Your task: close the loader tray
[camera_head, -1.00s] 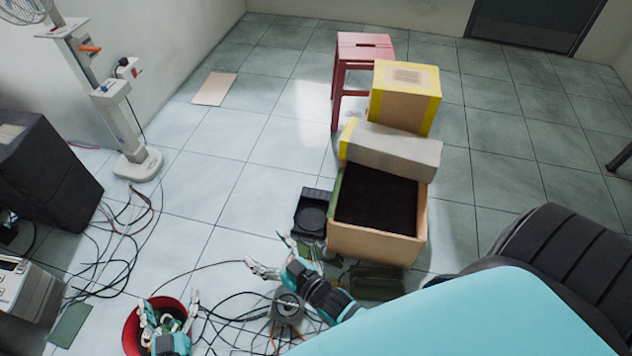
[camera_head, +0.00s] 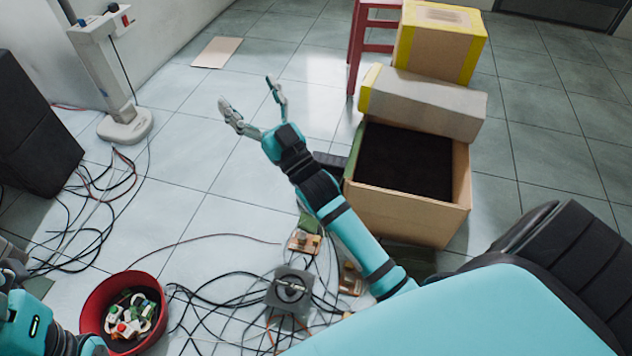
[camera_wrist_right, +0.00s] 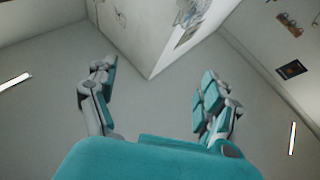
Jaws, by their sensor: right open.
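No loader tray can be made out in either view. A small black device (camera_head: 333,160) on the floor is mostly hidden behind my right arm; whether it has a tray cannot be seen. My right gripper (camera_head: 252,103) is raised over the floor, fingers spread apart and empty, to the left of the wooden box.
A red bucket (camera_head: 99,301) with game controllers stands near my left arm. Loose cables and a small grey device (camera_head: 289,291) clutter the floor. A wooden box (camera_head: 408,216), stacked cartons (camera_head: 437,45) and a black speaker (camera_head: 38,135) stand around.

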